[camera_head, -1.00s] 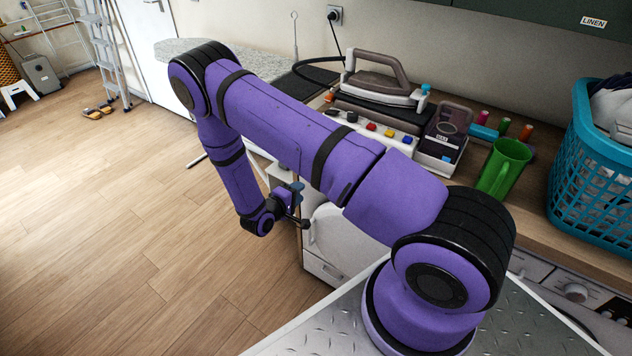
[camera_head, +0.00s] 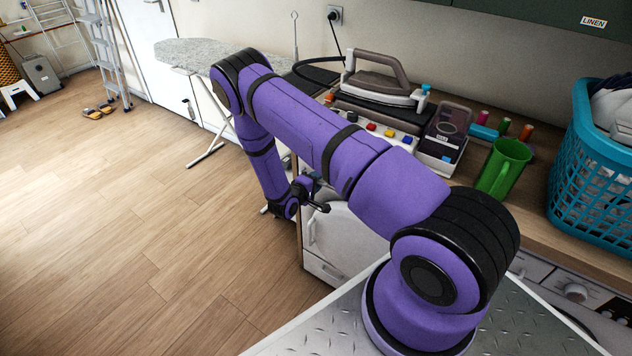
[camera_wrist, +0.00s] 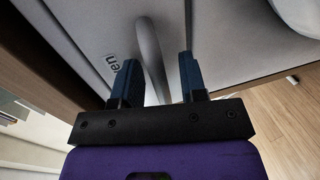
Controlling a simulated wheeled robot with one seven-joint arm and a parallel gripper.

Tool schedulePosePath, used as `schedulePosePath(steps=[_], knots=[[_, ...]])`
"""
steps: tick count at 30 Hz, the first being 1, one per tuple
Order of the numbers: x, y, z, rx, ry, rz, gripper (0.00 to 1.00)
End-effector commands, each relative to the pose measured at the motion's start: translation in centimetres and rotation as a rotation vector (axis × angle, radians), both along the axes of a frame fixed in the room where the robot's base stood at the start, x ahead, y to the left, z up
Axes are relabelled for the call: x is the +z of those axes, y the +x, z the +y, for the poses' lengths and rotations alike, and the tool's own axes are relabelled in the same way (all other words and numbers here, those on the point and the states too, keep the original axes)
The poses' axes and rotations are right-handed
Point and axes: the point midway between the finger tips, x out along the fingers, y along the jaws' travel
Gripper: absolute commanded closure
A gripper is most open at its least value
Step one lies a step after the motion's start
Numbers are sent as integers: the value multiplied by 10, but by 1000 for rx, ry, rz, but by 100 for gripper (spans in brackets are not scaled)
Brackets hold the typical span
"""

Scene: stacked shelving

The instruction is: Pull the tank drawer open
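My gripper (camera_wrist: 159,80) is open, its two dark blue fingers apart. In the wrist view a curved grey handle (camera_wrist: 149,45) on a pale front panel (camera_wrist: 95,25) runs into the gap between the fingers. I cannot tell whether either finger touches it. A partly hidden label ending in "en" is beside the left finger. I cannot tell for sure which part is the tank drawer.
A steam iron (camera_head: 382,80) on its base, a dark see-through tank unit (camera_head: 446,130), a green jug (camera_head: 503,168) and a teal laundry basket (camera_head: 592,165) stand on the counter. A low white drawer front (camera_head: 325,270) is below.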

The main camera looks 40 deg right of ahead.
Motion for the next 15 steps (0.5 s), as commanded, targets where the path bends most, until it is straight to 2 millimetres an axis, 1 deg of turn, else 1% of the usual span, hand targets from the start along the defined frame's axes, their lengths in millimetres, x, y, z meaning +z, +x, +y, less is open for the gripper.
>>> schedulePosePath(steps=[7,8,9,11,12,15], knots=[[0,0,-1,0,0,0,61],[0,0,0,0,0,0,68],[0,0,0,0,0,0,77],[0,0,0,0,0,0,91],[0,0,0,0,0,0,100],[0,0,0,0,0,0,100]])
